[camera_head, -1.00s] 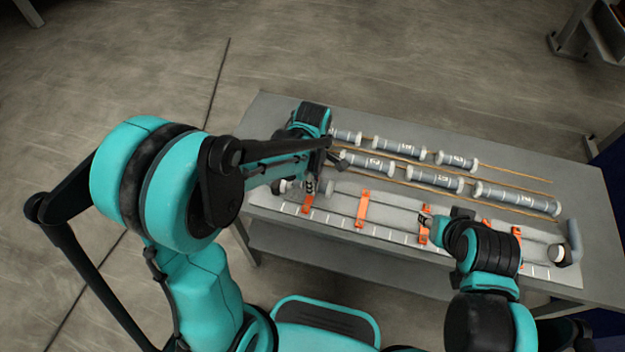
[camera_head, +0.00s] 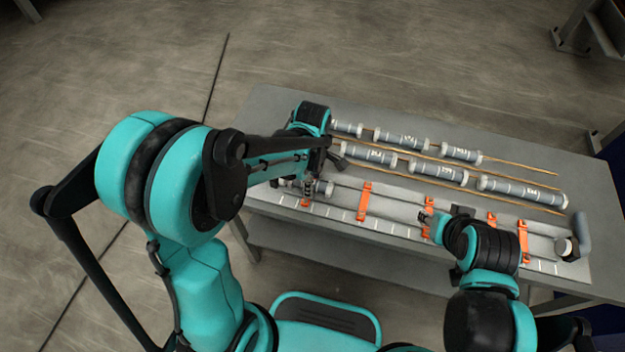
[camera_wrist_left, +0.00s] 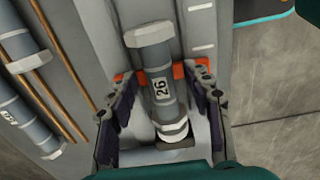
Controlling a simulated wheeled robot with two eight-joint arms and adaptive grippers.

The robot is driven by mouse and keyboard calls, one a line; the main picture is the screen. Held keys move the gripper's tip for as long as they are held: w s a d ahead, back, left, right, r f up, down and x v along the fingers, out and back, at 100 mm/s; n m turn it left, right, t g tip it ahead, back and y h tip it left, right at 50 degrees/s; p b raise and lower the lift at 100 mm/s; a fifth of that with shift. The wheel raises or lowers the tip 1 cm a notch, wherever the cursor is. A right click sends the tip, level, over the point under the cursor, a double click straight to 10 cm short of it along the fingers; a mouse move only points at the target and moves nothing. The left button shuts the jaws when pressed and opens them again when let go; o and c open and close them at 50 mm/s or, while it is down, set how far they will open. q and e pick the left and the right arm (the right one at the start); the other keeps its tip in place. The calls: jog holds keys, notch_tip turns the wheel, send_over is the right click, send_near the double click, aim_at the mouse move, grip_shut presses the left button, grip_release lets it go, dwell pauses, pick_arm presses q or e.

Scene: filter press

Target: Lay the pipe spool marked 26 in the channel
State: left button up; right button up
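The pipe spool marked 26 (camera_wrist_left: 158,85) is grey with pale end collars. In the left wrist view it lies along the channel at its left end, by an orange bracket (camera_wrist_left: 181,69). My left gripper (camera_wrist_left: 160,76) is open, with one finger on each side of the spool and a gap visible on both sides. In the head view the left gripper (camera_head: 318,188) hangs over the channel's left end and partly hides the spool (camera_head: 292,185). The channel (camera_head: 395,212) runs along the table's near side. My right gripper (camera_head: 440,217) is over its middle; its fingers are too hidden to read.
Several other grey spools, such as one at the right (camera_head: 522,190), lie in rows between thin brown rods on the table (camera_head: 270,105) behind the channel. Orange brackets (camera_head: 364,201) stand along the channel. A grey handle (camera_head: 581,232) stands at its right end.

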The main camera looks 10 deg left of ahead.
pick_arm(q)
notch_tip(320, 180, up, 12)
dwell(0.6)
dwell(0.5)
